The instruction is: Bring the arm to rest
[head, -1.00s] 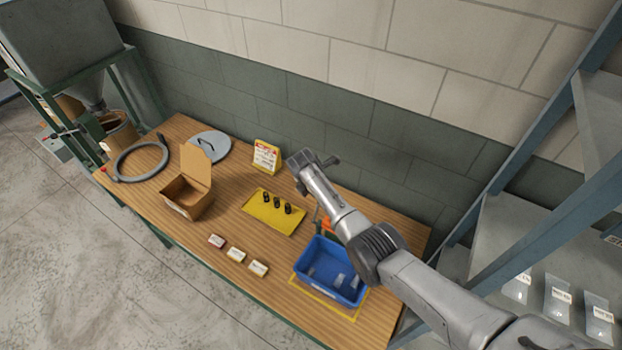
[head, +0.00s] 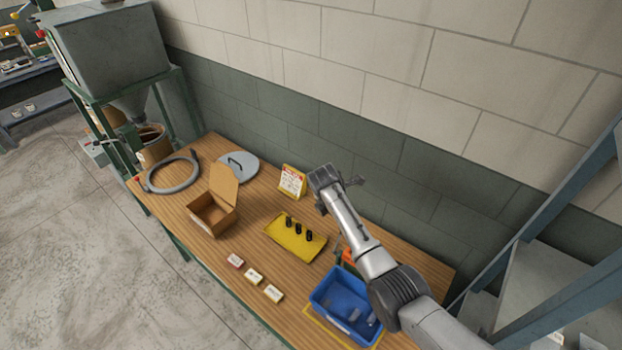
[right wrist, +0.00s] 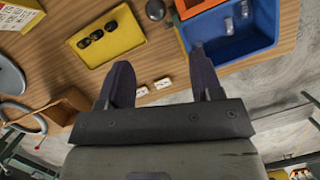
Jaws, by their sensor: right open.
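My right arm comes in from the lower right of the head view and reaches over the back of the wooden workbench. Its gripper (head: 338,192) is raised above the bench, near the wall. In the right wrist view the two dark fingers of the right gripper (right wrist: 163,78) are spread wide with nothing between them. Below them are the bench top and small white boxes (right wrist: 152,86). My left gripper is in neither view.
A blue bin (head: 325,293) with clear packets stands under the right arm. A yellow mat (head: 283,246) holds dark springs. An open cardboard box (head: 212,217), a grey hose ring (head: 150,183), a round lid (head: 245,172) and a sign (head: 292,181) share the bench. Blue-grey shelving (head: 560,235) stands right.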

